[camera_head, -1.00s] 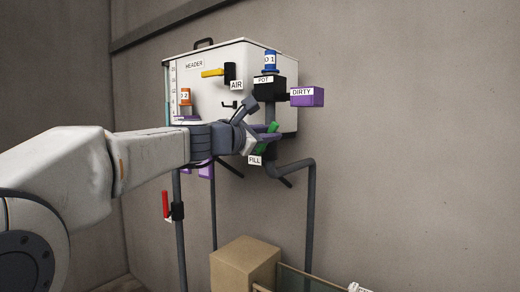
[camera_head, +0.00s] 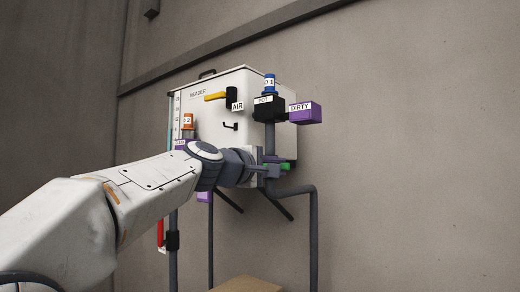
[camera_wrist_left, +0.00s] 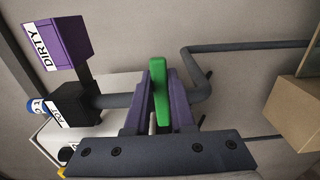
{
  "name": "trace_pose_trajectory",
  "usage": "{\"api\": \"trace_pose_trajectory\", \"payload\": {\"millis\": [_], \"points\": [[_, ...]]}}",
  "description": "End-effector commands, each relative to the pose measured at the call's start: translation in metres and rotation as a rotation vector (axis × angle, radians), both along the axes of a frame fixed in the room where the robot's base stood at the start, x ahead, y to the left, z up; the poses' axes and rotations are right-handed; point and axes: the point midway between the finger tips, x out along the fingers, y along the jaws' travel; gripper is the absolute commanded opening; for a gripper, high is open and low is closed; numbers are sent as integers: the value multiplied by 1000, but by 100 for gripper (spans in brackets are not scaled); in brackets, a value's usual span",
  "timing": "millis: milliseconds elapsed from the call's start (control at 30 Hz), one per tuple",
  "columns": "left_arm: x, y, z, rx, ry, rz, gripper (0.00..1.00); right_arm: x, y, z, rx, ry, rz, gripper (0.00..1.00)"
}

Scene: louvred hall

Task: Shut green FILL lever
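The green FILL lever (camera_head: 286,167) is at the lower right of the header tank, by the dark vertical pipe under the POT block (camera_head: 267,109). In the left wrist view the green lever (camera_wrist_left: 159,92) stands between the two purple fingers of my left gripper (camera_wrist_left: 161,85). The fingers close in on both sides of it and look shut on it. My right gripper is in no view.
The white header tank (camera_head: 225,128) has a yellow AIR lever (camera_head: 215,97) and a purple DIRTY box (camera_head: 305,113). A red lever (camera_head: 160,233) hangs at lower left. A cardboard box (camera_head: 247,285) stands below. The wall at right is clear.

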Motion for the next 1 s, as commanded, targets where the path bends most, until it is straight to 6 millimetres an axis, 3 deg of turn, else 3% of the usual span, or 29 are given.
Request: {"api": "trace_pose_trajectory", "payload": {"millis": [33,100,467,1000], "points": [[1,0,-1,-1,4,-1,37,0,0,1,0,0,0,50],[1,0,-1,-2,4,0,57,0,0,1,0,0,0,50],[-4,3,-1,-4,2,1,57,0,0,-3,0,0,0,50],[-52,40,-1,-4,2,3,57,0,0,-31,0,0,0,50]]}}
